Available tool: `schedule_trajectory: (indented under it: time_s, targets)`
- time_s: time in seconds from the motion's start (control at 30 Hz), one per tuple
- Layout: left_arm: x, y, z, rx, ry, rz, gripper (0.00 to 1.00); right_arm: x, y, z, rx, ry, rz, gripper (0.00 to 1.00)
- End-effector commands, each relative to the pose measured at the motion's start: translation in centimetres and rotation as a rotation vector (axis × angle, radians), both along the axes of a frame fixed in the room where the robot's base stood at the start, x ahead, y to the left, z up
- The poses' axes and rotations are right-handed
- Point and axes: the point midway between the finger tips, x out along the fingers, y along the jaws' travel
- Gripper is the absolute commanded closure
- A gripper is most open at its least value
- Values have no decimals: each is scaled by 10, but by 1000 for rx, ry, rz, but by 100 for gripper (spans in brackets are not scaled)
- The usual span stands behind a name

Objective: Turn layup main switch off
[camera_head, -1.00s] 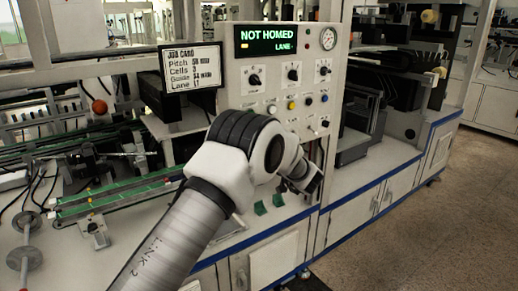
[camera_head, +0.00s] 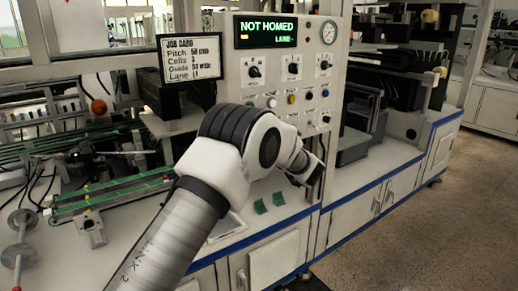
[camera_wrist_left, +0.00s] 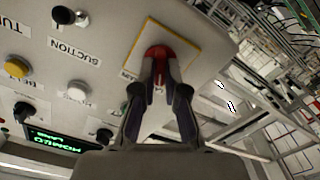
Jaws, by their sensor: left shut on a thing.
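The red main switch (camera_wrist_left: 158,50) sits on a yellow-edged plate (camera_wrist_left: 190,44) on the pale panel in the left wrist view. My left gripper (camera_wrist_left: 161,66) is shut on its red handle, with one finger on each side. In the head view my left arm reaches across to the lower right part of the control panel (camera_head: 234,90). There my left gripper (camera_head: 317,176) is small and partly hidden by its own wrist, and the main switch is hidden. My right gripper is not in view.
The display (camera_head: 270,31) reads NOT HOMED. Selector knobs and coloured buttons, including a yellow one (camera_head: 292,99), lie above my wrist. The job card screen (camera_head: 190,60) stands left of the panel. Open floor (camera_head: 450,220) lies at the right.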

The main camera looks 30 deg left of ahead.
Motion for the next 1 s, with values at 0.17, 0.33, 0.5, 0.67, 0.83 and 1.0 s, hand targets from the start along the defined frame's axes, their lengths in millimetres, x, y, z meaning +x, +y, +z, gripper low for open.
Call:
schedule_trajectory:
  time_s: [0.17,0.33,0.5,0.67,0.83,1.0]
  targets:
    - [0,0,-3,-64,-159,-1,100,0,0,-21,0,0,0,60]
    - [0,0,-4,-126,-308,-1,100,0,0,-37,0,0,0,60]
    - [0,0,-5,-186,-458,-1,100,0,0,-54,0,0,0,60]
    - [-1,0,-5,-244,-598,-1,100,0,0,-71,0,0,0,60]
    - [-1,0,-5,-302,-737,-2,100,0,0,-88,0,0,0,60]
    - [-1,0,-4,-351,-852,-2,100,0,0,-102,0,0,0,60]
